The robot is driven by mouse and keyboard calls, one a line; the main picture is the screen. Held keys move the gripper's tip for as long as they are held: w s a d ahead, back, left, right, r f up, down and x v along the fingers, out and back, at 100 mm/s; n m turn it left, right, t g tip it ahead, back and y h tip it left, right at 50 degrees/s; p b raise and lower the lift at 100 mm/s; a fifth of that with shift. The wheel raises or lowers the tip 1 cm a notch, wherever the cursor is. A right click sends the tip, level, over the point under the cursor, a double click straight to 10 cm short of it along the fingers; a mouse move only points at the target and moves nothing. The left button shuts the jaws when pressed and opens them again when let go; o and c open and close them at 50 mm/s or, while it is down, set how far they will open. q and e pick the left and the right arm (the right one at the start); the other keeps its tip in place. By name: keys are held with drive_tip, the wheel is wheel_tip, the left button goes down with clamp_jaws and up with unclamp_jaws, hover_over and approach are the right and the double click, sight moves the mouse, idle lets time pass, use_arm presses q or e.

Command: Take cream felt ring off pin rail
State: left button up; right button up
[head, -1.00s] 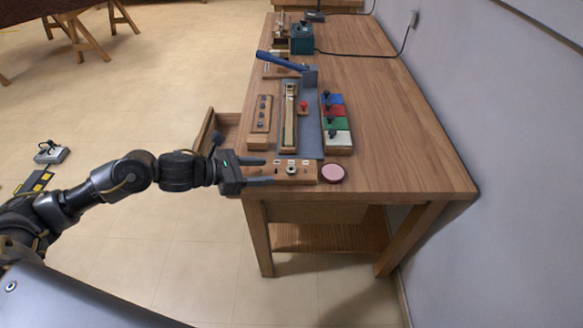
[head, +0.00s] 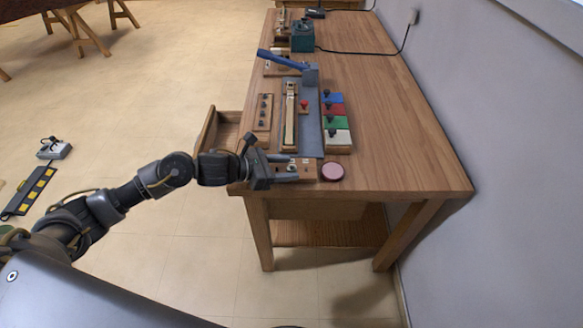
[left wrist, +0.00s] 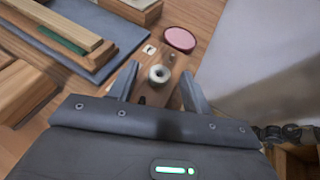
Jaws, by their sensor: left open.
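The cream felt ring (left wrist: 158,74) sits on the wooden pin rail (left wrist: 176,62) near the table's front edge. In the left wrist view it lies between my left gripper's (left wrist: 161,88) two open fingers, a little beyond their tips, with nothing held. In the head view the left gripper (head: 291,168) comes in from the left over the pin rail (head: 308,172) and hides part of it; the ring there is mostly covered by the fingers. I cannot tell how high the fingers are above the ring.
A pink round pad (head: 332,172) lies right of the rail. A grey mat (head: 311,135) with a long wooden key piece (head: 290,115) lies behind it, beside a block with blue, red, green and white patches (head: 336,134). An open drawer (head: 222,130) juts out at left. The table's right side is clear.

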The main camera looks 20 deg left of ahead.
use_arm(q)
drive_tip(key=c, duration=1.1)
drive_tip(key=shift+o, duration=0.2)
